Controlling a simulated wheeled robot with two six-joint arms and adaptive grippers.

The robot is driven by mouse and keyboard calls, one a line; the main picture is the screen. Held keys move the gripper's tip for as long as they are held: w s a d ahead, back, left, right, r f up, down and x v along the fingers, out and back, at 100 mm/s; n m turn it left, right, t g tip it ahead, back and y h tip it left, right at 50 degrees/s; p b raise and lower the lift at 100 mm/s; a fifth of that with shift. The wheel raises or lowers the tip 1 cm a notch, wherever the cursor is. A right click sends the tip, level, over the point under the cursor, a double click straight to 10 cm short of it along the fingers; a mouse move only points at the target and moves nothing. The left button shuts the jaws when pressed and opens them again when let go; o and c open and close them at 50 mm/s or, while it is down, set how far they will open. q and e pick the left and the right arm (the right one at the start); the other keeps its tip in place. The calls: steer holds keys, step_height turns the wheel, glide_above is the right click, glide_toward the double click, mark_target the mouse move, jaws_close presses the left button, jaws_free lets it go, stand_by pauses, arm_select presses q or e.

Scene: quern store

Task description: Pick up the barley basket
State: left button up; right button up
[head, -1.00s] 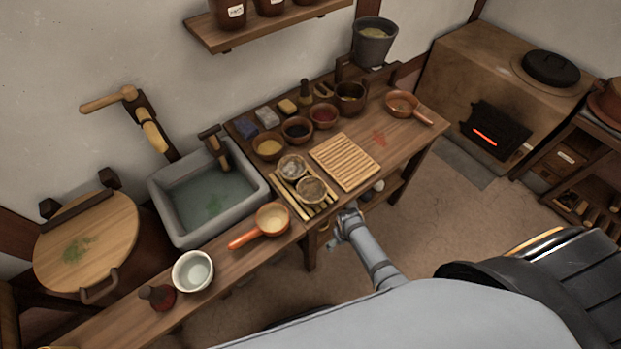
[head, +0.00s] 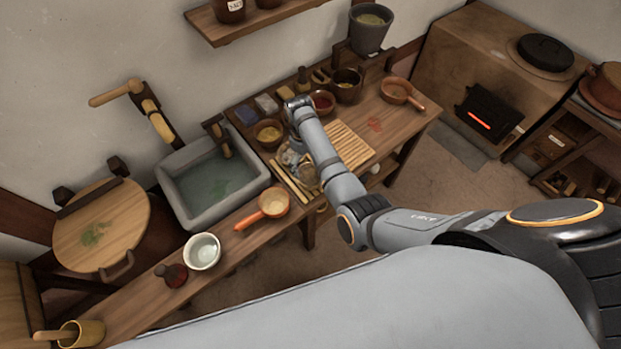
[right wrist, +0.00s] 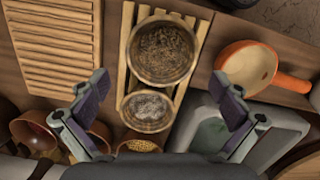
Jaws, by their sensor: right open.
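A round basket of brown grain (right wrist: 162,50), apparently the barley basket, sits on a slatted wooden rack (right wrist: 189,68). A smaller basket with whitish contents (right wrist: 148,108) sits close beside it on the rack. In the head view the grain basket (head: 306,180) is partly covered by my right arm. My left gripper is not in view.
An orange-handled pan (right wrist: 250,68) and a stone sink (head: 250,192) are beside the rack. A slatted board (head: 352,146) lies on its other side. Several small bowls, including one of yellow grain (head: 267,132), stand behind. A wall shelf (head: 265,27) hangs above.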

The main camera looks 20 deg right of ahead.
mark_target(311, 178)
step_height(311, 178, down, 2)
steer(key=shift+s+f, duration=0.15)
steer(key=shift+f, duration=0.1)
steer(key=f, duration=0.4)
steer(key=shift+s+d+f+p, duration=0.15)
steer(key=shift+s+f+p, duration=0.15)
steer(key=shift+s+p, duration=0.05)
steer(key=shift+r, duration=0.1)
steer(key=c, duration=1.2)
